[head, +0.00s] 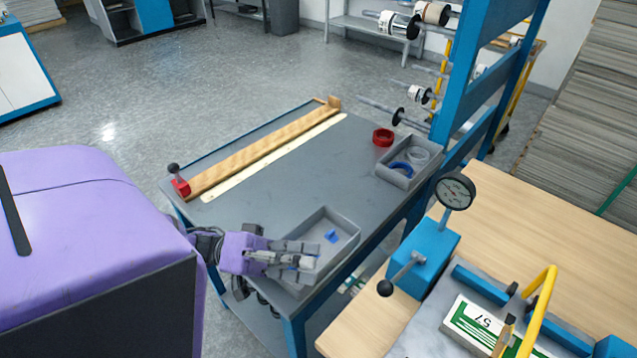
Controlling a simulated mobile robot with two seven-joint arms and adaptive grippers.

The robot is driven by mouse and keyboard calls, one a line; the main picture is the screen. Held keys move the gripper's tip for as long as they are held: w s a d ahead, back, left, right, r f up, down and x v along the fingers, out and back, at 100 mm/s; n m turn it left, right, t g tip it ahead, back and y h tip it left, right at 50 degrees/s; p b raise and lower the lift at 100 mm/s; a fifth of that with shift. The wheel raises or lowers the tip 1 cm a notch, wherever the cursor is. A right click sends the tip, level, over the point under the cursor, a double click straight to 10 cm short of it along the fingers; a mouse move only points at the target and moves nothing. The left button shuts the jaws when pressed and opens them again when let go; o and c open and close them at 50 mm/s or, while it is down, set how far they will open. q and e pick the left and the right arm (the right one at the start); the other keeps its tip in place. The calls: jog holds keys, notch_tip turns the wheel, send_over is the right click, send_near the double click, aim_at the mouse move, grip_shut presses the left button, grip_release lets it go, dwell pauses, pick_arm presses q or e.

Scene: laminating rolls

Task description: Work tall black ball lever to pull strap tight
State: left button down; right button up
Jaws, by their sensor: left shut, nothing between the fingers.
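A lever with a black ball knob (386,288) sticks out toward the lower left from a blue box (424,258) on the wooden table. A smaller upright black ball lever (173,169) stands on a red block (181,187) at the near end of a wooden board. I cannot tell which lever works a strap, and no strap is clearly visible. My left gripper (312,262) is shut and empty. It appears over the near grey tray (345,225), left of the blue box and apart from both ball levers. My right gripper is out of view.
A round dial gauge (455,190) rises from the blue box. A yellow handle (541,308) and a green-and-white pack (478,328) are at lower right. A blue rack (462,75) holds rolls. The grey bench (310,175) is clear in its middle.

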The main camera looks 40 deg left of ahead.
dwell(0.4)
pick_arm(q)
jog(key=w+d+r+p, duration=0.1)
jog(key=w+r, duration=0.5)
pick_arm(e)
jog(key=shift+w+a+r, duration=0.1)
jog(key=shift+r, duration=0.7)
pick_arm(q)
jog(key=shift+d, duration=0.1)
jog(key=shift+d+p, duration=0.1)
jog(key=shift+p, duration=0.2)
jog(key=p, duration=0.3)
send_over(403, 272)
jog(key=s+a, duration=0.3)
jog(key=a, duration=0.1)
jog(key=shift+w+a+r, duration=0.1)
jog(key=shift+a+r, duration=0.05)
jog(key=shift+r, duration=0.05)
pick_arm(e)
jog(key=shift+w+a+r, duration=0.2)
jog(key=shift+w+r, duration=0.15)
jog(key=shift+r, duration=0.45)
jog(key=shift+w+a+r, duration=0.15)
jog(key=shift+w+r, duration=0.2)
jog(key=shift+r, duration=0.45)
